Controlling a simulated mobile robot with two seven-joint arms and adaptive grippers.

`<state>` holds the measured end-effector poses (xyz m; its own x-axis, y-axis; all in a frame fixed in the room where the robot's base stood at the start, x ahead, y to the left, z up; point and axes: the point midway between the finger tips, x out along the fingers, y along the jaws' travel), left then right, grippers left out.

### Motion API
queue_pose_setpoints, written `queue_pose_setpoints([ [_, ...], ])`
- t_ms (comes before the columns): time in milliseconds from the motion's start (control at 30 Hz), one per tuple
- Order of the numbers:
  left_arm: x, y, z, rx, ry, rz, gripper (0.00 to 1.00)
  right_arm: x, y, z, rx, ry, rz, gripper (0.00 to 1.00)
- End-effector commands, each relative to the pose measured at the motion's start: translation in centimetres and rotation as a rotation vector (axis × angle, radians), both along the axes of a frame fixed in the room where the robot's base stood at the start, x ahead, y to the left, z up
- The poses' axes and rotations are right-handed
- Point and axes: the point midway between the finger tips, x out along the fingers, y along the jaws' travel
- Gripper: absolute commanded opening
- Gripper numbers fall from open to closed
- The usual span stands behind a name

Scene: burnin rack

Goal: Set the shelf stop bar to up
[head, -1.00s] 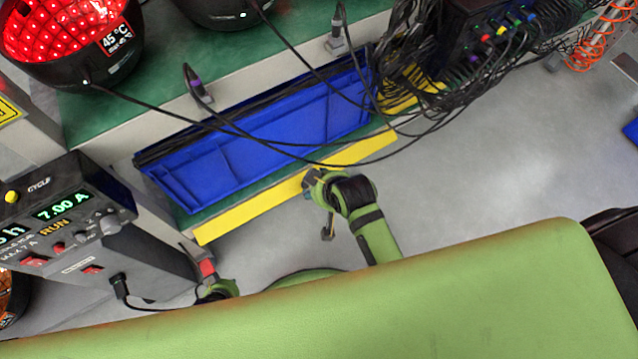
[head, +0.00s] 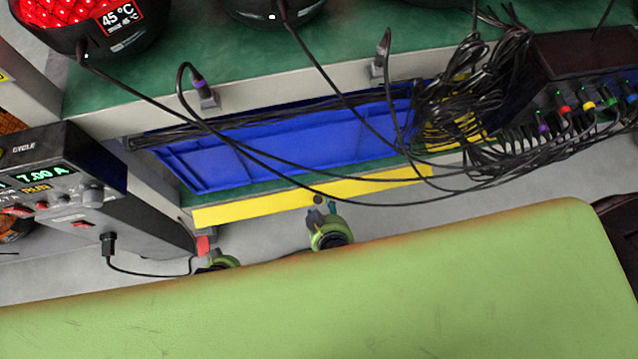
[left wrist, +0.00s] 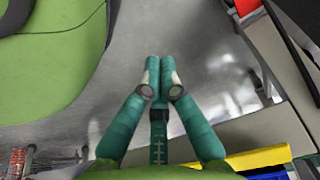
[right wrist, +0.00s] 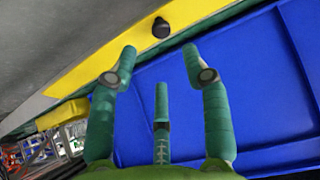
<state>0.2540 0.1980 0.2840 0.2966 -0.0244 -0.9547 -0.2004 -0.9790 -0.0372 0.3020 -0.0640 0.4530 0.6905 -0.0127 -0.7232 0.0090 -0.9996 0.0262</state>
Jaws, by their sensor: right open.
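The shelf stop bar (head: 260,208) is a long yellow strip along the front edge of the lower shelf. It sits low, below the blue bin (head: 285,152), whose front shows above it. A dark round knob (right wrist: 160,27) is on the bar in the right wrist view, near the bar's right half in the head view. My right gripper (head: 322,213) is at the bar's front near this knob. Its fingers are apart and empty in the right wrist view (right wrist: 160,62). My left gripper (left wrist: 160,62) has its fingertips together, empty, over the floor left of the bar; its arm is mostly hidden in the head view.
Black cables hang across the bin and bar and bunch at a dark box (head: 580,55) on the right. A power supply (head: 70,190) reading 7.00 A stands at the left. Above is a green shelf (head: 200,45) with dark round units. Grey floor lies in front.

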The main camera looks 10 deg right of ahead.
Motion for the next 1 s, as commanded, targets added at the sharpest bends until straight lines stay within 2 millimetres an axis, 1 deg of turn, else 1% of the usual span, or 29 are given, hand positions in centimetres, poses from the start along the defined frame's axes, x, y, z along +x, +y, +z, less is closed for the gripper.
queue_pose_setpoints([
  [67, 0.0, 0.0, 0.0, 0.000, 0.003, 0.001, 0.00, -0.8, 0.2, -0.3, 0.016, -0.015, -0.001, 0.48],
  [167, -0.1, 0.0, 0.0, 0.001, 0.010, 0.002, 0.00, -0.7, 0.3, -0.6, 0.027, -0.024, -0.006, 0.48],
  [500, -0.7, -0.2, 0.6, 0.004, 0.057, 0.010, 0.00, 2.8, 0.3, -4.1, 0.027, -0.025, -0.007, 0.48],
  [600, -0.9, -0.2, 0.8, 0.005, 0.070, 0.012, 0.00, 3.5, 0.3, -4.8, 0.028, -0.023, -0.007, 0.48],
  [733, -1.0, -0.3, 1.0, 0.005, 0.079, 0.014, 0.00, 3.9, 0.3, -5.2, 0.028, -0.022, -0.007, 0.48],
  [967, -1.0, -0.2, 1.1, 0.005, 0.080, 0.014, 0.00, 4.0, 0.3, -5.2, 0.029, -0.021, -0.008, 0.48],
  [1000, -1.0, -0.2, 1.1, 0.005, 0.080, 0.014, 0.00, 4.0, 0.3, -5.2, 0.029, -0.021, -0.008, 0.40],
])
